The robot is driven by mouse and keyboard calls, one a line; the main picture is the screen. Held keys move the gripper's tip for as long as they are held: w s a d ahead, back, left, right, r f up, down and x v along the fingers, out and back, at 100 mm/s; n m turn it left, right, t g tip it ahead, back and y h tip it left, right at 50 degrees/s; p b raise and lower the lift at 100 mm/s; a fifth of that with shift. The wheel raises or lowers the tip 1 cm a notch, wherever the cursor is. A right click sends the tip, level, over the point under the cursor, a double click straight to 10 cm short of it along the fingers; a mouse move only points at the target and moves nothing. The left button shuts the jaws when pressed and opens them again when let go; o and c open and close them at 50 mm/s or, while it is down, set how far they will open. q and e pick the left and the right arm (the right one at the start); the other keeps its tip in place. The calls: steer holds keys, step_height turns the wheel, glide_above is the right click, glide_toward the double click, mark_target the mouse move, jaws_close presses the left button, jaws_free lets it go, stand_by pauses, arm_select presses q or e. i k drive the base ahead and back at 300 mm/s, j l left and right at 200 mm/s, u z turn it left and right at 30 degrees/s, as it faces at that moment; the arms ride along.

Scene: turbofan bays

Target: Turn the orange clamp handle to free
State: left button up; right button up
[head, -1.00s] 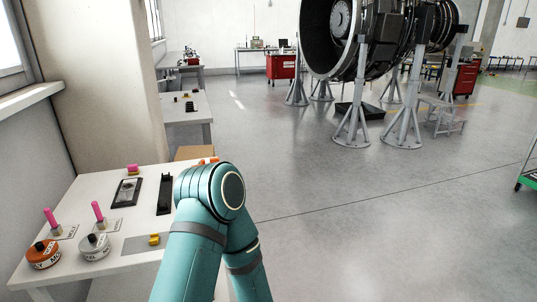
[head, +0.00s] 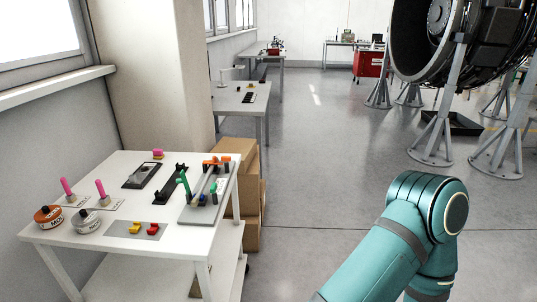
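An orange handle (head: 216,161), probably the clamp handle, lies across the far end of a grey fixture plate (head: 188,219) at the right end of the white table. Green upright parts (head: 184,184), a long grey bar and small blue and red pieces are also on this fixture. The details of the clamp are too small to tell. One of my teal arms fills the lower right, well to the right of the table. Neither gripper is in view, and nothing of mine touches the fixture.
Engine stands (head: 437,140) are further back.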

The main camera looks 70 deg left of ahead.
mark_target(224, 159)
steer(key=i+u, duration=0.25)
steer(key=u, duration=0.15)
steer(key=i+u, duration=0.3)
steer(key=u, duration=0.15)
steer(key=i+l+u, duration=0.15)
steer(key=u, duration=0.25)
steer(key=i+u, duration=0.2)
steer(key=u, duration=0.25)
steer(key=i+l+u, duration=0.1)
steer(key=u, duration=0.4)
steer(key=i+l+u, duration=0.25)
steer(key=u, duration=0.2)
steer(key=i+l+u, duration=0.1)
steer(key=u, duration=0.25)
steer(key=i+l+u, duration=0.25)
steer(key=u, duration=0.15)
steer(key=i+l+u, duration=0.2)
steer(key=u, duration=0.15)
